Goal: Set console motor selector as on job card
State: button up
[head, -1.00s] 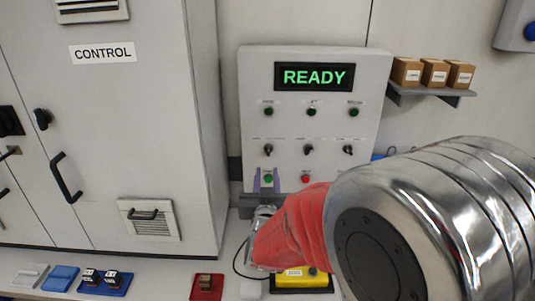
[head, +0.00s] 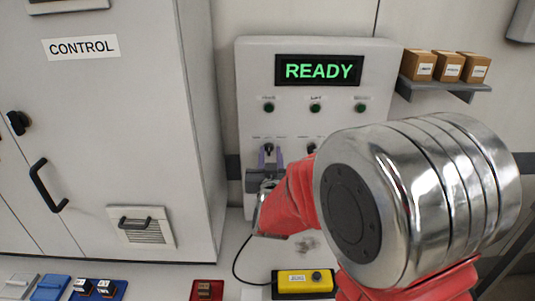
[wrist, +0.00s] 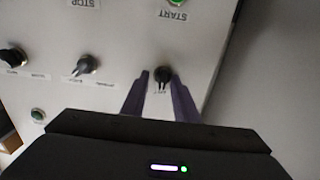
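The grey console (head: 250,75) on the wall has a lit READY display (head: 318,70) and a row of selector knobs. My gripper (head: 270,155) is at the left selector (head: 268,147), its purple fingers apart. In the inverted wrist view, this black knob (wrist: 163,73) sits between the open fingertips of my gripper (wrist: 160,77); contact cannot be told. The middle selector (head: 312,148) also shows in the wrist view (wrist: 85,67), and the third selector (wrist: 12,57) only there. Selector labels are too small to read. I cannot make out a job card.
Three green lamps (head: 315,108) sit above the selectors. A green START button (wrist: 177,3) is close by. My arm hides the console's lower right. A yellow box (head: 303,281) lies on the bench below. A control cabinet (head: 130,110) stands left, a shelf (head: 447,87) right.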

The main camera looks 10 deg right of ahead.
jog(key=shift+a, duration=0.15)
jog(key=shift+c, duration=0.7)
jog(key=shift+a, duration=0.1)
grip_shut()
jog(key=shift+n, duration=0.4)
jog(key=n, duration=0.4)
jog(key=shift+n, duration=0.4)
jog(key=shift+a+f+n, duration=0.1)
jog(key=shift+a+n, duration=0.05)
jog(key=shift+n, duration=2.05)
